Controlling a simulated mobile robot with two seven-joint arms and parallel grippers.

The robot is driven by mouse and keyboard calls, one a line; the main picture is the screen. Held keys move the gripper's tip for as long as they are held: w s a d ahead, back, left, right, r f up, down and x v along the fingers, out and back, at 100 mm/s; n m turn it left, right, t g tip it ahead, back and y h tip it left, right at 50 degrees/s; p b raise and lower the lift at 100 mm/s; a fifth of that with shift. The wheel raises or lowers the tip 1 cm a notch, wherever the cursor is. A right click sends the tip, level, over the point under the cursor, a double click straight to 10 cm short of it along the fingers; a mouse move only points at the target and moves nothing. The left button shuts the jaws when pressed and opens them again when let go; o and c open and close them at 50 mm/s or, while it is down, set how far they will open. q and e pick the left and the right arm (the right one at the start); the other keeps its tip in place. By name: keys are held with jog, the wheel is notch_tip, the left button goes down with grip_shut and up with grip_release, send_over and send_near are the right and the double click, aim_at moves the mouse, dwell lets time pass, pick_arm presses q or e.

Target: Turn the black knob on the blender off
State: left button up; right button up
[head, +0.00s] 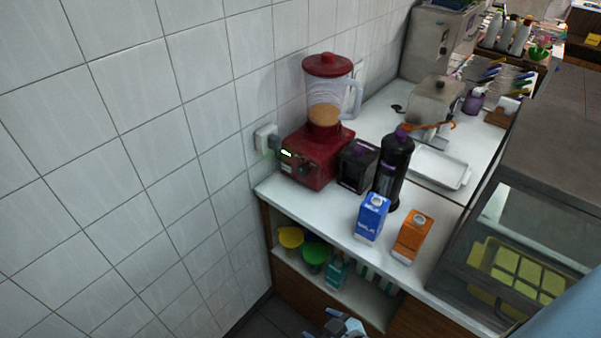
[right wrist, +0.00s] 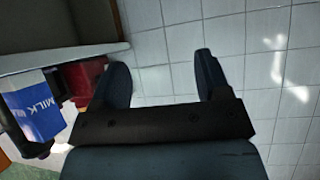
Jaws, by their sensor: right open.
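The red blender (head: 316,157) stands on the white counter against the tiled wall, with its jar and red lid on top. Its front panel has a small green light. A dark knob (head: 303,169) seems to sit beside it, too small to see its setting. My right gripper (head: 342,325) is at the bottom edge of the head view, below and in front of the counter, apart from the blender. In the right wrist view its fingers (right wrist: 164,62) are spread and empty. Part of the red blender (right wrist: 82,80) shows left of them. My left gripper is not in view.
A black container (head: 357,167), a dark bottle (head: 393,168), a blue milk carton (head: 371,218) and an orange carton (head: 412,237) stand right of the blender. A shelf below holds tubs. A glass display case (head: 520,255) is at right. The space before the left wall is clear.

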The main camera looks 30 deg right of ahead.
jog(key=w+f+n+h+b, duration=0.2)
jog(key=w+f+n+b, duration=0.7)
jog(key=w, duration=0.3)
pick_arm(q)
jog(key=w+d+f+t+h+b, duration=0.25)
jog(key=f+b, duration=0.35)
jog(key=b, duration=0.5)
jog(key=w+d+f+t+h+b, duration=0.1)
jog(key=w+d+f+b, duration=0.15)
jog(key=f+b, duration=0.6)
pick_arm(e)
jog(key=n+g+h+b, duration=0.45)
jog(key=n+h, duration=0.75)
jog(key=h, duration=0.6)
send_near(301, 172)
jog(key=b+x, duration=0.4)
jog(key=x, duration=0.4)
jog(key=shift+w+d+f, duration=0.1)
jog(key=shift+d+f, duration=0.1)
jog(key=shift+d, duration=0.1)
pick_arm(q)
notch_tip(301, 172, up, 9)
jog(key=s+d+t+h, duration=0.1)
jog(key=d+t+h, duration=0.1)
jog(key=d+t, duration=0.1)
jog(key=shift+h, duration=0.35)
pick_arm(e)
jog(key=shift+w+d+r, duration=0.1)
jog(key=shift+w+d, duration=0.05)
jog(key=shift+d, duration=0.25)
